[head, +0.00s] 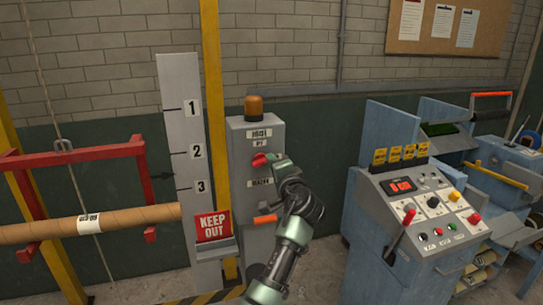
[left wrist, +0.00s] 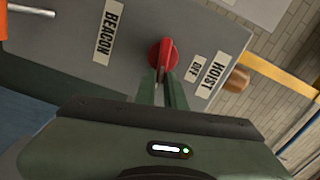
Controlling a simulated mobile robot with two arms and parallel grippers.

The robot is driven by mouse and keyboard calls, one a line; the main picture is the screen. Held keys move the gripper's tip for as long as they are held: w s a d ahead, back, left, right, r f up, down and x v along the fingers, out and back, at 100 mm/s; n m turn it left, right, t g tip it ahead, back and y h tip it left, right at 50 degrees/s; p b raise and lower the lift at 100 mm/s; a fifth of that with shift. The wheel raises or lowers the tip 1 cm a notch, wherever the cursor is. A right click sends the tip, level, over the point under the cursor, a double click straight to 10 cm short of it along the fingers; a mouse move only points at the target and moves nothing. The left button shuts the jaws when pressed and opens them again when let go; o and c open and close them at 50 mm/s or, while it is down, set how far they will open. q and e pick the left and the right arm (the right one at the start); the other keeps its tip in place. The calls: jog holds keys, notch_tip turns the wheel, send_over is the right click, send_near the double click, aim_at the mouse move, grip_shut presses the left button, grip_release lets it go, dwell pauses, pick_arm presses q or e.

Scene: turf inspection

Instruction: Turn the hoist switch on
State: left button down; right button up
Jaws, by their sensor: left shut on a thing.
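The hoist switch is a red knob (head: 259,160) on the front of a grey control box (head: 237,140). The HOIST label (head: 259,132) and the OFF label (head: 259,143) are above it, and the BEACON label (head: 261,181) is below. My left gripper (head: 269,160) is at the knob from the right, shut on it. In the left wrist view the red knob (left wrist: 162,54) sits at the tips of the two fingers (left wrist: 166,76), which cover part of it. Which way the knob points is hard to tell. My right gripper is not in view.
An orange lamp (head: 254,106) tops the box, and an orange handle (head: 265,218) sticks out lower down. A blue console (head: 375,215) stands right. A cardboard roll (head: 130,218) lies far left.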

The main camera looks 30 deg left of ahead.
pick_arm(q)
jog(key=shift+f+m+p, duration=0.25)
jog(key=shift+m+p, duration=0.4)
jog(key=shift+m, duration=0.55)
jog(key=shift+f, duration=0.1)
jog(key=c, duration=1.5)
grip_release()
jog(key=shift+d, duration=0.1)
jog(key=b+v, duration=0.2)
jog(key=v, duration=0.5)
jog(key=shift+s+d+b, duration=0.25)
jog(key=shift+b, duration=0.15)
